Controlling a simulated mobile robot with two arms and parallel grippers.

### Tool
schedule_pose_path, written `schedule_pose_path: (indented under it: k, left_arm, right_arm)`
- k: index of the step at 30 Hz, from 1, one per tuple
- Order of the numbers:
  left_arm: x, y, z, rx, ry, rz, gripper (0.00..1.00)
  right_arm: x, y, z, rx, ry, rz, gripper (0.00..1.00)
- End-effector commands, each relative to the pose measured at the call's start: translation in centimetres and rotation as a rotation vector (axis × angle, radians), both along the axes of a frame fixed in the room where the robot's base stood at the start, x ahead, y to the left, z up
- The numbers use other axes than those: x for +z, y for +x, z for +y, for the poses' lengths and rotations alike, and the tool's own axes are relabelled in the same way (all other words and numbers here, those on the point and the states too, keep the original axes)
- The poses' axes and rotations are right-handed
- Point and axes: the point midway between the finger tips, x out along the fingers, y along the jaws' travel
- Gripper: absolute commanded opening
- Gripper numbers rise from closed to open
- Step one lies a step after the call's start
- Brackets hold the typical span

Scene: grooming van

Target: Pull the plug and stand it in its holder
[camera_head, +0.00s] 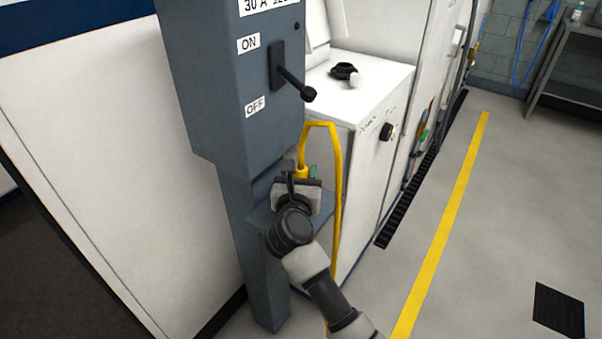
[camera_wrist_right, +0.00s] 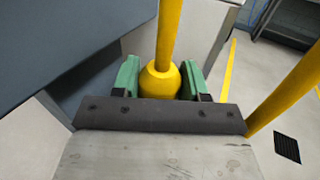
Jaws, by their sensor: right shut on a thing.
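The yellow plug (camera_head: 302,173) is at the small shelf under the grey power pedestal (camera_head: 228,110), with its yellow cable (camera_head: 338,190) looping up and down to the right. In the right wrist view the plug's round yellow body (camera_wrist_right: 160,83) sits between the green fingers of my right gripper (camera_wrist_right: 161,80), which is shut on it. In the head view my right gripper (camera_head: 303,176) is largely hidden behind its own wrist. Whether the plug is seated in a socket is hidden. I cannot make out a clear plug holder. My left gripper is not in view.
A black lever (camera_head: 292,80) sticks out from the pedestal between the ON and OFF labels. A white cabinet (camera_head: 372,95) with a black round fitting (camera_head: 344,70) on top stands just right.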

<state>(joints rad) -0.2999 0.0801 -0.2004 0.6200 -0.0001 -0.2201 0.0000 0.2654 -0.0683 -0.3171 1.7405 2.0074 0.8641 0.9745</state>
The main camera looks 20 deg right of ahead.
Motion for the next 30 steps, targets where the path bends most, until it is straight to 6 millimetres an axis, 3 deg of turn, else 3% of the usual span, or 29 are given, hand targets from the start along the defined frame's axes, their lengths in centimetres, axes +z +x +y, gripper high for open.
schedule_pose_path:
  k: [10, 11, 16, 25, 30]
  left_arm:
    - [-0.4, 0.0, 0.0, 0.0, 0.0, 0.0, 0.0]
    - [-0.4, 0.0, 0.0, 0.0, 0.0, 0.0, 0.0]
    - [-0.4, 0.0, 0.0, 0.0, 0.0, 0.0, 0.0]
    - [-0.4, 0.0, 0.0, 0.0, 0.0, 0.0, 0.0]
    - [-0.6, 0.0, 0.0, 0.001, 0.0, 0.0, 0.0]
  right_arm:
    - [-0.5, 0.0, 0.0, 0.001, 0.0, -0.001, 0.12]
    - [-0.5, 0.0, 0.0, 0.001, 0.0, -0.001, 0.46]
    - [-0.5, 0.0, 0.0, 0.001, 0.0, -0.001, 0.72]
    - [-0.6, -0.2, 0.1, 0.001, 0.0, 0.001, 0.73]
    - [-0.7, -2.0, 1.0, 0.001, 0.002, 0.001, 0.73]
